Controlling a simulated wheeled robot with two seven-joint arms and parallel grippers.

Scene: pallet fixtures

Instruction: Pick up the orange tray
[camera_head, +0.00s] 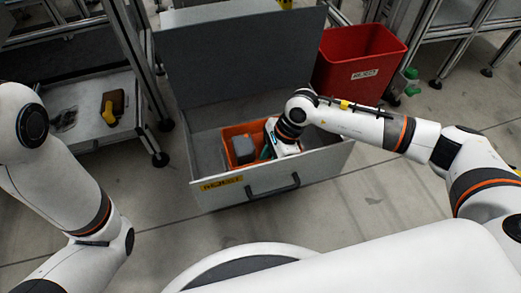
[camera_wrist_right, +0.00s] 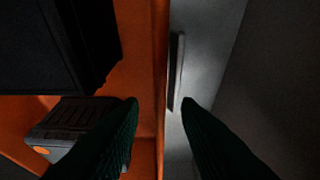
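The orange tray (camera_head: 229,132) sits inside a grey open bin, with a dark grey box (camera_head: 243,149) in it. My right gripper (camera_head: 267,152) reaches down at the tray's right side. In the right wrist view, the gripper (camera_wrist_right: 159,104) has its two dark fingers apart. The tray's thin orange wall (camera_wrist_right: 160,60) runs between them, with the tray's inside to the left and the grey bin floor to the right. I cannot tell whether either finger touches the wall. My left arm shows at the left of the head view, but its gripper is out of frame.
The grey bin (camera_head: 206,157) has a raised back panel and a front handle (camera_head: 274,188). A red bin (camera_head: 345,57) stands behind its right side. The floor in front is clear.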

